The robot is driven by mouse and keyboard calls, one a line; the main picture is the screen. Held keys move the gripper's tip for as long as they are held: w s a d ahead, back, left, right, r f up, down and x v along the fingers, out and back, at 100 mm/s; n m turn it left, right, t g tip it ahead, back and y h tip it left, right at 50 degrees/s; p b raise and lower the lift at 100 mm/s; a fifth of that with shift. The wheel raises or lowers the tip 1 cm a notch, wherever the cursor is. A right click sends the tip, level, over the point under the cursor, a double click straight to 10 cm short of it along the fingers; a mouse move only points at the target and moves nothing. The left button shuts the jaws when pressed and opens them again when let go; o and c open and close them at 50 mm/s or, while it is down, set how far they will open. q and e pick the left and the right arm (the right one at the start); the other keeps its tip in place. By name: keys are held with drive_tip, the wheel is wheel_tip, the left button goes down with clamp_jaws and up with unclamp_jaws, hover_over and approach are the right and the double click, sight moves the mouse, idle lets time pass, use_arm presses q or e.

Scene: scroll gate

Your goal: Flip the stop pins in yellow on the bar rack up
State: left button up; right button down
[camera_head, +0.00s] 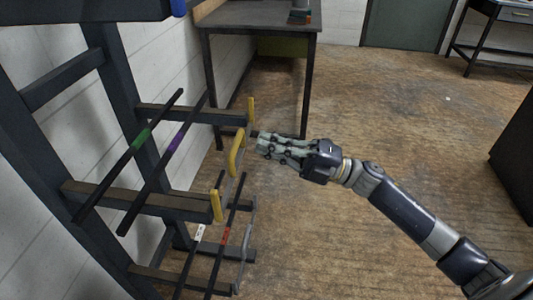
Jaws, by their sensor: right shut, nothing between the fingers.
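The dark bar rack (100,195) stands against the wall at the left, with arms reaching out to the right. A yellow stop pin (251,108) stands upright at the end of the far upper arm. Another yellow stop pin (216,206) stands nearly upright at the end of the near upper arm. Between them is a curved yellow handle-like piece (236,154). My right gripper (260,143) is shut and empty, its tips just right of the yellow piece and below the far pin; I cannot tell whether they touch. My left gripper is not in view.
Long dark bars, one with a green band (142,138) and one with a purple band (176,140), lie across the upper arms. More bars, one with a red band (225,236), lie lower. A table (265,16) stands behind.

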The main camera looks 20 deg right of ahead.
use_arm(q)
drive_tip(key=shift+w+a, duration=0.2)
use_arm(e)
drive_tip(key=s+d+r, duration=0.2)
drive_tip(key=s+d, duration=0.3)
drive_tip(key=d, duration=0.3)
drive_tip(key=shift+d, duration=0.1)
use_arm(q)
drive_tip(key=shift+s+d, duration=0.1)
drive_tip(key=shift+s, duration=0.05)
